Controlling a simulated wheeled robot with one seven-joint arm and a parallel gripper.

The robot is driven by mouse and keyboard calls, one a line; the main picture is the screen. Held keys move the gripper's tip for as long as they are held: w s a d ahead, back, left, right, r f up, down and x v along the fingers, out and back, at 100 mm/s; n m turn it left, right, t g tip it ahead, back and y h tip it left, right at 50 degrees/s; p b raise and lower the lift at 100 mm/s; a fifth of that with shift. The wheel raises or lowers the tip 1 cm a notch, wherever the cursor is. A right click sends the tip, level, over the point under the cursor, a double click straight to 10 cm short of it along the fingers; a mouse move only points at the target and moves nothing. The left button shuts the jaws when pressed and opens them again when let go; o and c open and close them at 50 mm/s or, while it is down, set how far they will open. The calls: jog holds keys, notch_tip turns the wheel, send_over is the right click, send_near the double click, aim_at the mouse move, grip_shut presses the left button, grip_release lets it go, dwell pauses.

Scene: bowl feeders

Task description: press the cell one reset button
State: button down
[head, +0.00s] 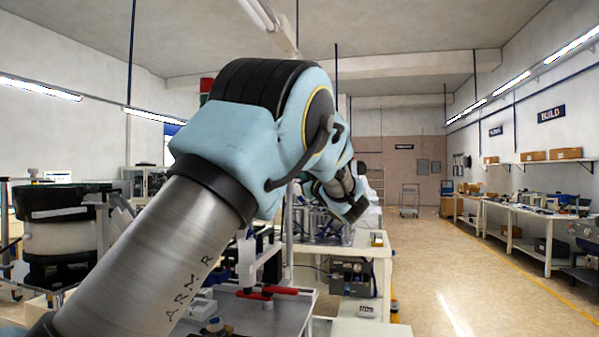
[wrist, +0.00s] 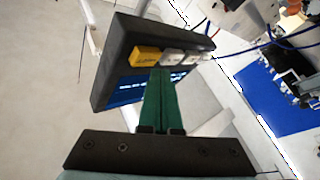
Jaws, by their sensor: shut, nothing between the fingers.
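A dark control box (wrist: 118,45) shows tilted in the wrist view, with a lit blue screen (wrist: 124,96) and a row of buttons. A yellow button (wrist: 146,56) is at the left of the row, and pale grey-white buttons (wrist: 173,57) follow to its right. Their labels are too small to read, so I cannot tell which is the reset button. My gripper (wrist: 161,72) has its green fingers shut together and empty. The fingertips overlap the lower edge of the first pale button in the picture; I cannot tell whether they touch it. The head view hides the box and fingers.
In the head view, a dark feeder bowl (head: 62,203) stands at the left. A metal bench top (head: 245,313) is in front, with red parts. A clear aisle (head: 440,255) runs along the right. A blue mat (wrist: 285,95) lies right of the box in the wrist view.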

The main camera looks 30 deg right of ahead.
jog(key=s+a+b, duration=0.1)
jog(key=s, duration=0.1)
jog(key=s+a+b, duration=0.1)
jog(key=a+b, duration=0.1)
jog(key=shift+s+a, duration=0.2)
jog(key=shift+s, duration=0.15)
notch_tip(320, 180, up, 6)
jog(key=s+a+p, duration=0.2)
dwell(0.4)
jog(key=shift+s, duration=0.1)
dwell(0.9)
